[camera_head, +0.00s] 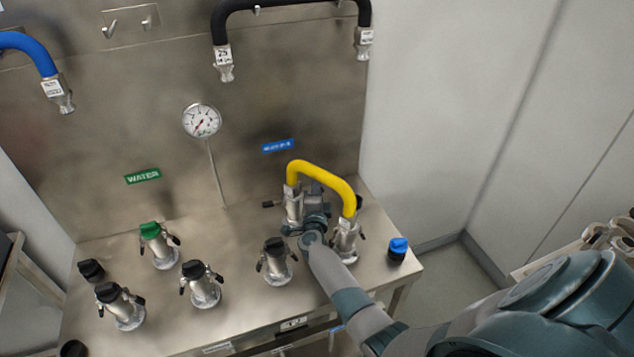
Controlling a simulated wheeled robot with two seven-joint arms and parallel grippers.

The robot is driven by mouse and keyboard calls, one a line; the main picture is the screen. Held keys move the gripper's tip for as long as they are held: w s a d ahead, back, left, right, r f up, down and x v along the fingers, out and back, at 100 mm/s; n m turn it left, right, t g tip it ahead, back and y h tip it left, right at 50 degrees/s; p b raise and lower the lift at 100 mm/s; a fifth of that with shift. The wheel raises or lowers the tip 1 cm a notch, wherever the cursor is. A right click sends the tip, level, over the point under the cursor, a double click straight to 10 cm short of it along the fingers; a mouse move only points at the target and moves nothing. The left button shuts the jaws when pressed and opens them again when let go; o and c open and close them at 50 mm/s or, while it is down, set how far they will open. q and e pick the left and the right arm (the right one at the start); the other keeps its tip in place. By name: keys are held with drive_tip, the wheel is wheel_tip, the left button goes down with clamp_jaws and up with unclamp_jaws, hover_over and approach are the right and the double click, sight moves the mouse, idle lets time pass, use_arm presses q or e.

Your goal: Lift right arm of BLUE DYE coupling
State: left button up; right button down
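A blue label (277,146), its text too small to read surely, is on the steel back panel. Below it stands a metal coupling (292,206) with one end of a yellow hose (322,175) on top. Its left dark lever arm (268,204) sticks out sideways; its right arm is hidden by my gripper. My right gripper (316,207) is at the coupling's right side, under the yellow hose arch. Its fingers are hard to make out, so I cannot tell whether it is touching or holding the arm. My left gripper is out of view.
The yellow hose's other end is on a coupling (345,238) close to my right wrist. A capped coupling (276,262) stands in front left, and a green-capped one (159,246) further left. A blue cap (398,250) sits at the right table edge. Black (290,5) and blue (28,50) hoses hang above.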

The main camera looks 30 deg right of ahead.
drive_tip(key=c, duration=1.9)
unclamp_jaws()
